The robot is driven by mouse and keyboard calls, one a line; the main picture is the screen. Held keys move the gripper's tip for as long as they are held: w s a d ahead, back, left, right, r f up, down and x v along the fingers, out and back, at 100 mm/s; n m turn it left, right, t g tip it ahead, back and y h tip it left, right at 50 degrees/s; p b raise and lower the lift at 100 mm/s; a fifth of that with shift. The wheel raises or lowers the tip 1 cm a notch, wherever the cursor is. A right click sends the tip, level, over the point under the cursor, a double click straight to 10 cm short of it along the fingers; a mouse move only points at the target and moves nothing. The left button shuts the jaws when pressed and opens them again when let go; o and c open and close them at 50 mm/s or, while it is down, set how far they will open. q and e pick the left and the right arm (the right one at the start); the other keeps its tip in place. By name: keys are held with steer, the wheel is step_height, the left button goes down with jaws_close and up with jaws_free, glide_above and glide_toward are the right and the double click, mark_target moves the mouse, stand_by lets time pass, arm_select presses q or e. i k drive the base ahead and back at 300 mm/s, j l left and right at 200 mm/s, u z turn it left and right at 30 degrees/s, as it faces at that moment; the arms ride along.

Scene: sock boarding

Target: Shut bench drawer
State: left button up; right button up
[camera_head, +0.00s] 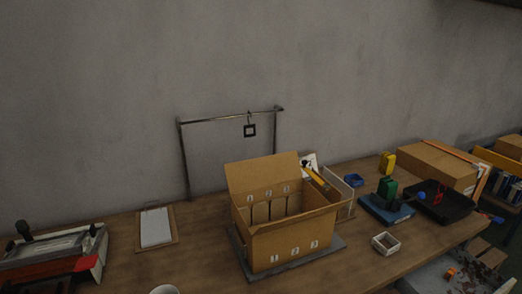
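The wooden bench (340,262) runs across the lower part of the head view. No drawer front can be made out along its visible part. At the bottom right a grey, shallow surface or tray (428,280) shows below the bench top, with a small orange piece (451,272) and dark scraps on it. I cannot tell whether it is a drawer. Neither of my grippers is in view.
An open cardboard box (277,247) stands mid-bench on a grey board. A clipboard (155,228) and a red-and-grey device (55,255) are at left. A small white tray (386,243), black tray (442,203) and closed carton (436,165) are at right.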

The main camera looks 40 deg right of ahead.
mark_target(472, 276)
steer(key=z, duration=2.9)
